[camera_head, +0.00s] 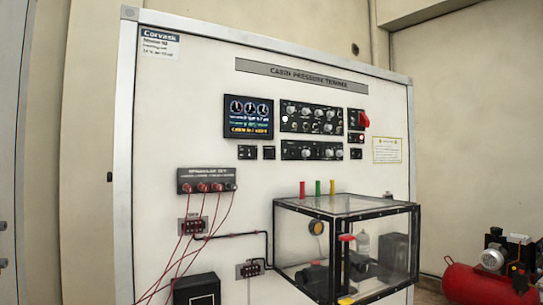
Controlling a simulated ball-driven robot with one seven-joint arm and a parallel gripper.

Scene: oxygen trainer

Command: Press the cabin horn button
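The white trainer board (160,115) stands upright ahead of me, headed by a grey title strip (300,75). No legend naming the horn is readable, so I cannot tell which control is the cabin horn button. Small dark square units sit below the display, at left (247,152) and beside it (268,153). Another small dark unit (356,154) sits at the right, under a small dark switch panel (356,138). A dark panel with a red lever or guard (363,120) is above that. My gripper is not in view.
A lit display (248,118) and two knob panels, upper (310,118) and lower (312,151), fill the board's upper middle. A clear black-framed box (340,208) juts out below. Red cables (182,250) hang at left. A red compressor (475,283) stands at right.

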